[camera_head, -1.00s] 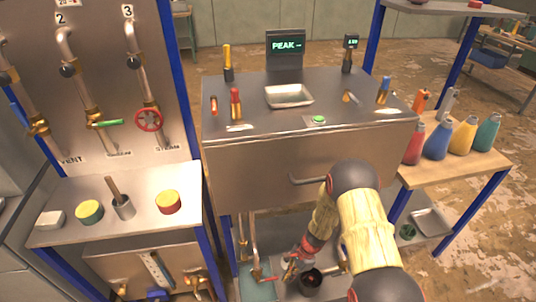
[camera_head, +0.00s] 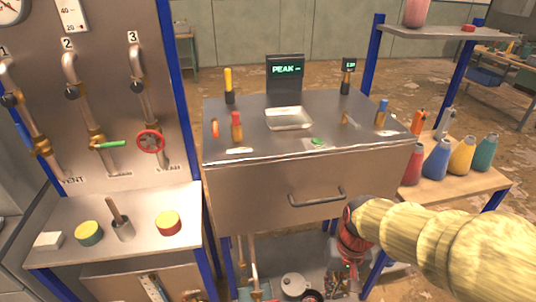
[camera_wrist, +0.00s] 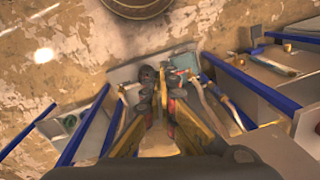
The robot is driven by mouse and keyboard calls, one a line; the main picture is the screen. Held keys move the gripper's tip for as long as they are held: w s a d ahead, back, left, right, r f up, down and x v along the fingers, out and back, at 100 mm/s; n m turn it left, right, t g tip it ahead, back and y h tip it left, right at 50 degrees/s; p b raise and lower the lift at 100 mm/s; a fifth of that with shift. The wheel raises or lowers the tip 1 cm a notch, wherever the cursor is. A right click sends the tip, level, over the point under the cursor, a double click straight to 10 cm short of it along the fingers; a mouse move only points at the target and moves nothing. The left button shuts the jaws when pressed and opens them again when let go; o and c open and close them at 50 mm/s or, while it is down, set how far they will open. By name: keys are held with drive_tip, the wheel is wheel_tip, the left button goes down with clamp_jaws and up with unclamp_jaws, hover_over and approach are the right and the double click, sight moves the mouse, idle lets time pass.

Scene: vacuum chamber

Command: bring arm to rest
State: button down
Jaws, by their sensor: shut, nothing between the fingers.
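My arm, in a yellow sleeve, reaches in from the right edge of the head view and bends down in front of the steel cabinet (camera_head: 260,190). My gripper (camera_head: 342,280) hangs low at the cabinet's lower right, partly lost among the dark shapes there. In the wrist view my gripper (camera_wrist: 158,95) shows two dark fingers with red parts, pointing down toward the lower shelf and floor. The fingers hold nothing that I can see.
The cabinet's drawer handle (camera_head: 317,197) is close to my wrist. A side table (camera_head: 420,193) with several coloured bottles stands at the right, beside my arm. A blue post (camera_head: 373,272) is close to the gripper. A white-lidded pot (camera_head: 293,285) sits on the lower shelf.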

drive_tip(key=s+d+r+t, duration=0.1)
drive_tip(key=s+r+t, duration=0.2)
drive_tip(key=r, duration=0.5)
drive_tip(key=s+d+r+t+h, duration=0.1)
drive_tip(key=s+r+t, duration=0.1)
drive_tip(key=s+r, duration=0.2)
wheel_tip(320, 180, up, 4)
drive_tip(key=shift+d+f+n+t+p, duration=0.15)
drive_tip(key=shift+d+n+t+p, duration=0.2)
drive_tip(key=shift+d+n+t, duration=0.05)
